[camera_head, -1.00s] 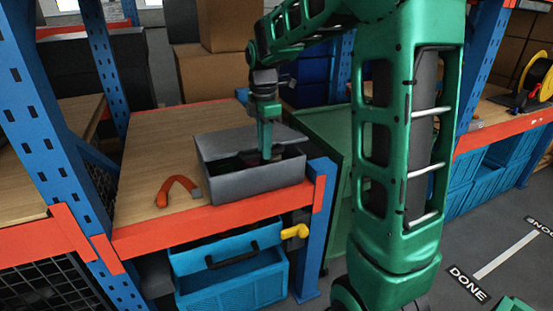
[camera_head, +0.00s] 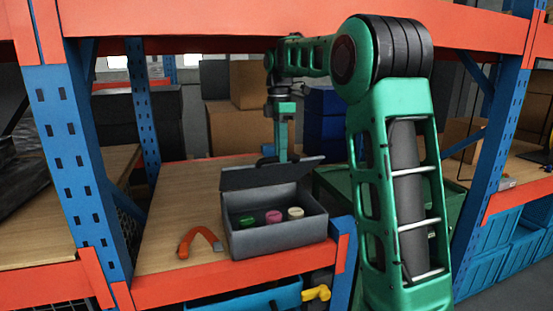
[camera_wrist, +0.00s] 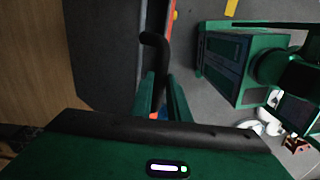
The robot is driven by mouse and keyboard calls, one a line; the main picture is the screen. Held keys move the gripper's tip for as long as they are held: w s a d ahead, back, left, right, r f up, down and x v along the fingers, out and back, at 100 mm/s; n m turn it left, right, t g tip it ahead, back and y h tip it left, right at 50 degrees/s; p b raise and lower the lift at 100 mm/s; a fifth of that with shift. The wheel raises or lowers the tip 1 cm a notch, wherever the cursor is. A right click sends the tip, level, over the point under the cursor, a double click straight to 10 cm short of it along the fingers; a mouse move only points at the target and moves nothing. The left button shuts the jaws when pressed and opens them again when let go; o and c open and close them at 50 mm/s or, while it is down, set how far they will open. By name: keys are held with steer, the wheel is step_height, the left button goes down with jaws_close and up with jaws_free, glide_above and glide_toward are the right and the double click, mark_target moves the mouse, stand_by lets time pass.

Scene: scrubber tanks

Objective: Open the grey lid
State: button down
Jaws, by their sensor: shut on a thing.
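The grey lid (camera_head: 262,174) belongs to a grey box (camera_head: 278,238) on the wooden shelf. In the head view the lid stands raised and tilted back, and the box is open at the front. Inside the box sit a green (camera_head: 247,221), a pink (camera_head: 273,216) and a cream (camera_head: 295,212) round piece. My gripper (camera_head: 282,158) is at the lid's upper edge, pointing down. In the wrist view my gripper (camera_wrist: 162,95) is shut on a dark bent handle (camera_wrist: 155,48) beside the dark lid panel.
An orange-handled tool (camera_head: 199,241) lies on the shelf left of the box. A blue post (camera_head: 343,262) stands at the front right corner. Cardboard boxes (camera_head: 238,130) are behind. An orange beam (camera_head: 300,20) crosses above. The left part of the shelf (camera_head: 178,205) is clear.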

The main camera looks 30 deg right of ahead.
steer(key=shift+w+f, duration=0.2)
steer(key=shift+w, duration=0.05)
steer(key=c, duration=1.9)
jaws_free()
steer(key=shift+d, duration=0.1)
steer(key=shift+o, duration=1.1)
steer(key=shift+w+f, duration=0.75)
steer(key=shift+w, duration=0.35)
steer(key=shift+s+r, duration=0.55)
steer(key=shift+s, duration=0.2)
steer(key=shift+r, duration=0.15)
